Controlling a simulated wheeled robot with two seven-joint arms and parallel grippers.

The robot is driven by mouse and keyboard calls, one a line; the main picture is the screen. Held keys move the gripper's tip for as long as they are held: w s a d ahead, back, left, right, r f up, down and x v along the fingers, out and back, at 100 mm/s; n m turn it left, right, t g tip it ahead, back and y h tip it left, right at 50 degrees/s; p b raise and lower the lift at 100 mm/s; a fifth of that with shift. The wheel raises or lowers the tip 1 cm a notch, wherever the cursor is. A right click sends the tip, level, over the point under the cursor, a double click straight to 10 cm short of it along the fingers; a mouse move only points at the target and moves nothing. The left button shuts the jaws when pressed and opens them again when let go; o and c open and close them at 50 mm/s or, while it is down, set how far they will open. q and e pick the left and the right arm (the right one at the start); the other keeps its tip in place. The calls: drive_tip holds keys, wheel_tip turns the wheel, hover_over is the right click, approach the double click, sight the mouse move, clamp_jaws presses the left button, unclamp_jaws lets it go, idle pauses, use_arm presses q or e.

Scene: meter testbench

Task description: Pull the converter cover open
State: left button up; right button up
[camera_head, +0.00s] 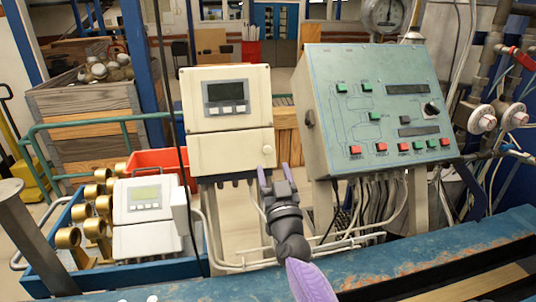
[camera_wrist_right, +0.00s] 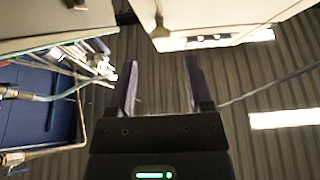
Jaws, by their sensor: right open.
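The converter is a cream box (camera_head: 226,98) with a dark display and small buttons, standing upright at the middle left of the head view. A pale box (camera_wrist_right: 225,18) lies beyond the fingertips there. I cannot tell whether the fingers touch the cover. My left gripper is not in view.
A green control panel (camera_head: 375,105) with buttons stands close on the right, cables hanging below it. A blue crate (camera_head: 60,278) with brass fittings and another meter (camera_head: 143,200) is at the left. A blue bench edge (camera_head: 440,250) runs along the front.

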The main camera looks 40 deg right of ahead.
sight(268, 152)
drive_tip(key=x, duration=0.5)
drive_tip(key=shift+f, duration=0.15)
clamp_jaws()
idle(0.4)
idle(0.8)
